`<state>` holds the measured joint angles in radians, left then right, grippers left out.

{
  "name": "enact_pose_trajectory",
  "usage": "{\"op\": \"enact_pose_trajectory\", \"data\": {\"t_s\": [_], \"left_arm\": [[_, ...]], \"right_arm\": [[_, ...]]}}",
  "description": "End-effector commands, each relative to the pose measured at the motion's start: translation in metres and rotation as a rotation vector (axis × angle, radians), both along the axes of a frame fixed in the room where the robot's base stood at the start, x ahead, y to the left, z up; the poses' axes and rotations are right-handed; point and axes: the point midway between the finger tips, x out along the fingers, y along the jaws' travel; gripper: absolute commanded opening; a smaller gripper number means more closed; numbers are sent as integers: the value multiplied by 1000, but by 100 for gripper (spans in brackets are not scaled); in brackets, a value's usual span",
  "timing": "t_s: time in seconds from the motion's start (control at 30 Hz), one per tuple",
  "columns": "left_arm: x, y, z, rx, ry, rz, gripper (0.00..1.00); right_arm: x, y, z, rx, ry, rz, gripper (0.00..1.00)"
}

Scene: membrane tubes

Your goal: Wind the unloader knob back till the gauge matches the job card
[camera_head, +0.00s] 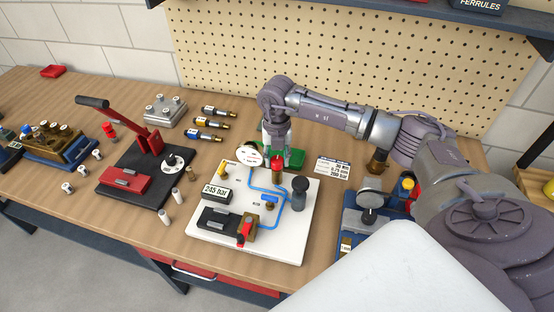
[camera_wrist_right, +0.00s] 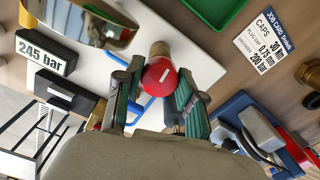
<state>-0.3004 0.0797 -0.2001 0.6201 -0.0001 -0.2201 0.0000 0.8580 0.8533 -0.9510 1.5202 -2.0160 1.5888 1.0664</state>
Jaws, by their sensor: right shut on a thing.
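The red unloader knob (camera_head: 277,163) stands at the back of a white board (camera_head: 208,232) with blue tubing. In the right wrist view the red knob (camera_wrist_right: 159,77) has a white pointer line and sits between my fingers. My right gripper (camera_head: 277,155) comes from above and is shut on the knob; in the wrist view its green-padded fingers (camera_wrist_right: 158,98) flank it. The gauge display (camera_head: 216,190) reads 245 bar, and the same in the wrist view (camera_wrist_right: 45,53). My left gripper is out of view.
A round white dial (camera_head: 249,155) and a dark knob (camera_head: 300,192) stand on the board near my gripper. A green tray (camera_head: 295,158) lies behind. A red-handled press (camera_head: 150,140) stands left, and a blue-based device (camera_head: 370,205) stands right.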

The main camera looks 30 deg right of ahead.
Motion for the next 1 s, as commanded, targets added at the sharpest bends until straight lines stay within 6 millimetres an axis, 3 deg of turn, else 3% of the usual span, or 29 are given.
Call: {"op": "enact_pose_trajectory", "data": {"t_s": [0.5, 1.0], "left_arm": [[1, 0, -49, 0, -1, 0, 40], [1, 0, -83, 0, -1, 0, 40]], "right_arm": [[2, 0, -3, -1, -7, 464, 4], [2, 1, -1, -2, -6, 884, 4]]}}
